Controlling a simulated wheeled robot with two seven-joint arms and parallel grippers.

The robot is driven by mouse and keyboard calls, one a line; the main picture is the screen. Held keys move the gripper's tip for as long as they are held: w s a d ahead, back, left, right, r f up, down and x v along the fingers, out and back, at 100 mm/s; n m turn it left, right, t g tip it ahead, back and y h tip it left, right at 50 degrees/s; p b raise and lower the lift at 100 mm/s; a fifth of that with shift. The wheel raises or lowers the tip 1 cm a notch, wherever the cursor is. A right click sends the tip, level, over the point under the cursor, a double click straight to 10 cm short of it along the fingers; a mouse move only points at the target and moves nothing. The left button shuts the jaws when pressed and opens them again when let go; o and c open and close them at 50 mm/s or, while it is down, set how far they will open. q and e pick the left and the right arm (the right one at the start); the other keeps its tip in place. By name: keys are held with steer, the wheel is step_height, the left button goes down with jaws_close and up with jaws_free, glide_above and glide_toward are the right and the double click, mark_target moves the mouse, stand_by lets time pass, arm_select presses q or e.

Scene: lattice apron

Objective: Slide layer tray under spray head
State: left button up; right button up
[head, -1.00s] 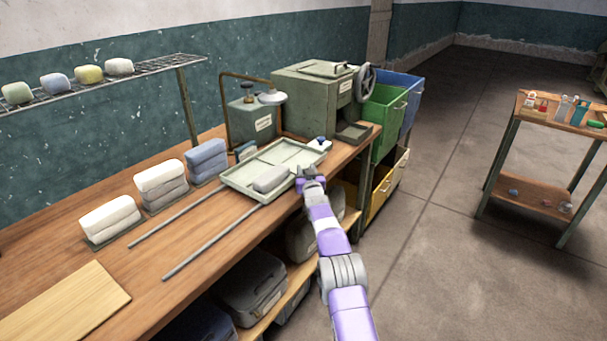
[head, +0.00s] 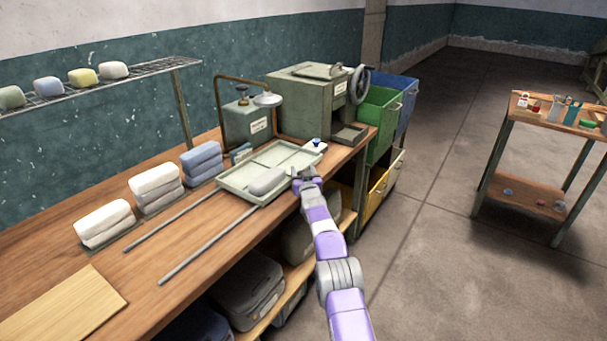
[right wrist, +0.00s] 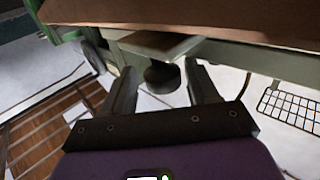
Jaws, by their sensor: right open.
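The pale green layer tray (head: 236,186) lies on the bench across the far ends of two grey rails (head: 205,246). The spray head (head: 268,99) is a grey disc on a brown pipe, above and behind the tray. My right gripper (head: 297,174) is open at the tray's front edge. In the right wrist view, a dark round knob (right wrist: 161,78) under a grey-green plate (right wrist: 160,46) shows between the open fingers, not visibly gripped. My left gripper is out of view.
A green press (head: 305,100) with a handwheel stands behind the tray. White and blue stacked pads (head: 155,187) line the bench's back left. Green and blue bins (head: 380,112) stand past the bench end. A small side table (head: 560,115) stands right; floor between is clear.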

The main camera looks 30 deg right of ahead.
steer(key=shift+s+a, duration=0.1)
steer(key=p+v, duration=0.1)
steer(key=v, duration=0.6)
steer(key=shift+s, duration=0.2)
stand_by(0.3)
stand_by(0.4)
